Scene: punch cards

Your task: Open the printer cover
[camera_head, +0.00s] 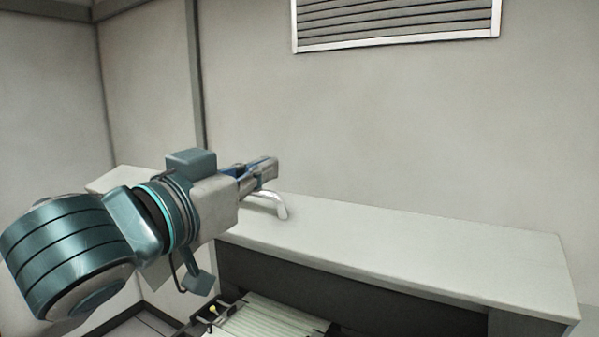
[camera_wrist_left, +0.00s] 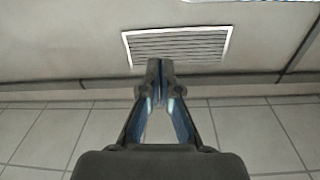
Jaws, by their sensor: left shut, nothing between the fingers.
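The printer's long pale cover (camera_head: 400,248) lies flat on top of its dark body, with a curved light handle (camera_head: 279,206) standing near its left part. My left gripper (camera_head: 272,170) is shut and empty. In the head view its fingertips appear just above the handle; I cannot tell whether they touch it. In the left wrist view the closed fingertips (camera_wrist_left: 160,68) meet in front of the wall, and neither the cover nor the handle shows there. The cover's left part is partly hidden by my left arm. My right gripper is not in view.
Below the cover is an open dark bay with a pale slatted tray (camera_head: 268,318) and a small yellow part (camera_head: 213,309). A plain wall stands behind, with a louvred vent (camera_head: 395,22); a vent (camera_wrist_left: 180,45) also shows in the left wrist view. The cover's right side is clear.

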